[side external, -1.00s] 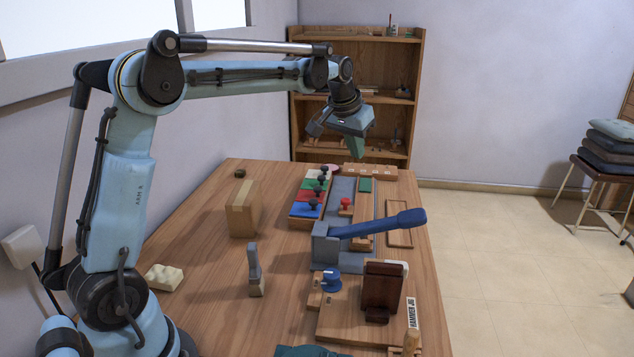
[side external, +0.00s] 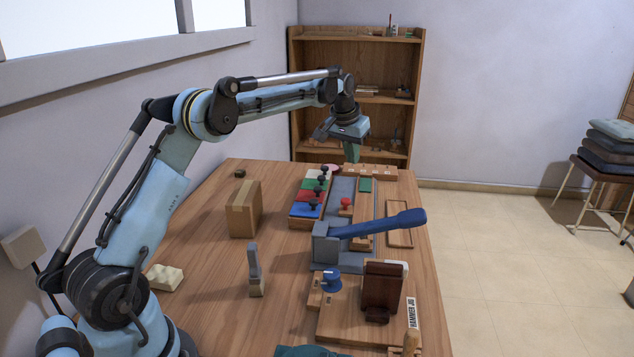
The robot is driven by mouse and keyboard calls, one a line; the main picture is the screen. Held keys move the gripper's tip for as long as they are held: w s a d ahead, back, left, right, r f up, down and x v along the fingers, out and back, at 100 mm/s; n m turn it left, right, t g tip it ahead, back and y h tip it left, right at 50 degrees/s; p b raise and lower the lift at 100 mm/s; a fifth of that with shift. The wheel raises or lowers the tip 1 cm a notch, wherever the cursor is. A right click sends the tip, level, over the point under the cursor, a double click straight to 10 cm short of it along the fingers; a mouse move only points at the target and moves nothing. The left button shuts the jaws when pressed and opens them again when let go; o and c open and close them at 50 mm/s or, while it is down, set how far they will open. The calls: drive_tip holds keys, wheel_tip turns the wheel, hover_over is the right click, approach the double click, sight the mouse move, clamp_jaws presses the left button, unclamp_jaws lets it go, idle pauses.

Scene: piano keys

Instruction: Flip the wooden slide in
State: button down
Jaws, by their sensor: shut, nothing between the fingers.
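A long wooden strip (side external: 364,211) lies in the grey bed of the fixture on the table, beside a red knob (side external: 346,204); it looks like the wooden slide, but I cannot be sure. A green block (side external: 365,185) sits at its far end. My gripper (side external: 352,156) points down above the far end of the fixture, near a pale wooden block with small marks (side external: 370,171). Its fingers look closed and hold nothing. It appears apart from the fixture, though the exact gap is hard to tell.
A blue lever (side external: 380,224) on a grey base crosses above the fixture's near end. Coloured blocks with dark knobs (side external: 309,196) stand at left. A cardboard box (side external: 244,209), an upright grey tool (side external: 255,270) and a hammer jig (side external: 345,322) are also on the table (side external: 205,275).

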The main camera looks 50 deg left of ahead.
sight(348, 203)
drive_tip(key=x, duration=1)
drive_tip(key=shift+w, duration=0.1)
drive_tip(key=shift+s+d, duration=0.1)
drive_tip(key=shift+s, duration=0.25)
drive_tip(key=shift+s+d+f, duration=0.1)
drive_tip(key=shift+s+d, duration=0.15)
drive_tip(key=shift+s, duration=0.55)
drive_tip(key=shift+s+d+f, duration=0.15)
drive_tip(key=shift+s+d, duration=0.1)
drive_tip(key=shift+s, duration=0.55)
drive_tip(key=shift+s+d, duration=2.75)
drive_tip(key=shift+w, duration=0.1)
